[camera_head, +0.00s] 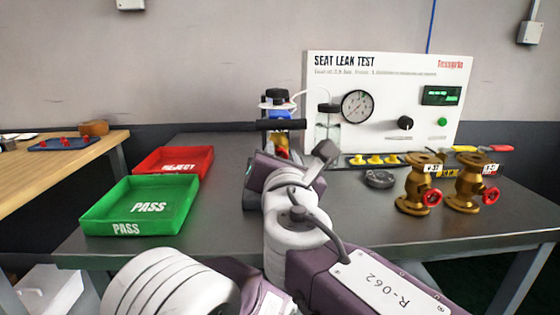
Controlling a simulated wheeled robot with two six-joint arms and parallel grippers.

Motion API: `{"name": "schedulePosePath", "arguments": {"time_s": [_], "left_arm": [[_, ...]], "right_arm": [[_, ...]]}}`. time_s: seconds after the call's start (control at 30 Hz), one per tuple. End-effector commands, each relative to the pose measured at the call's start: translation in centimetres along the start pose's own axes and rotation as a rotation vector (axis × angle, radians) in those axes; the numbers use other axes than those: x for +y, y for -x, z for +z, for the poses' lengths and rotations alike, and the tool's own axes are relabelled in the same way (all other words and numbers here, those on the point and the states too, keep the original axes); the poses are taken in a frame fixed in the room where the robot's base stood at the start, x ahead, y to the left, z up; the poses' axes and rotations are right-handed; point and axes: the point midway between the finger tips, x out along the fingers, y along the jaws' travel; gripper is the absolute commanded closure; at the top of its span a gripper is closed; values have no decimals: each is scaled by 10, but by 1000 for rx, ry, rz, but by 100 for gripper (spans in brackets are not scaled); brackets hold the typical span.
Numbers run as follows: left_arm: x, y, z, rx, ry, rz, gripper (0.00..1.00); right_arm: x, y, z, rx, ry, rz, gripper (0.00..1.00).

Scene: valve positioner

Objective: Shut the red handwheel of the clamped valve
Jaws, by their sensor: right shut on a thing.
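The clamped valve (282,142) is mostly hidden behind my right wrist; only a little brass and red shows under a black bar. Its red handwheel is almost wholly covered, so I cannot tell how far it is turned. My right gripper (283,160) reaches the front of this valve, its fingertips hidden by my own wrist. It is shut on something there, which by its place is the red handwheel. My left gripper is not in view.
A black clamp bar (278,125) crosses above the valve. The test panel (335,85) stands behind. Two brass valves with red handwheels, V-37 (416,187) and another (468,187), stand right. A green PASS tray (140,205) and red REJECT tray (175,160) sit left.

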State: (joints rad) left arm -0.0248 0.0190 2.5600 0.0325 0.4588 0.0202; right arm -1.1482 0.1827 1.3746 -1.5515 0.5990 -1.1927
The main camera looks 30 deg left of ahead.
Motion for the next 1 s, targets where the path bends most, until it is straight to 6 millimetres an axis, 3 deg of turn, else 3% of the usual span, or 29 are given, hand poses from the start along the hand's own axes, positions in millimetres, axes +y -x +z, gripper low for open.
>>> {"name": "schedulePosePath", "arguments": {"time_s": [1.0], "left_arm": [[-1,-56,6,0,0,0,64]], "right_arm": [[-6,0,-6,1,-965,-1,100]]}}
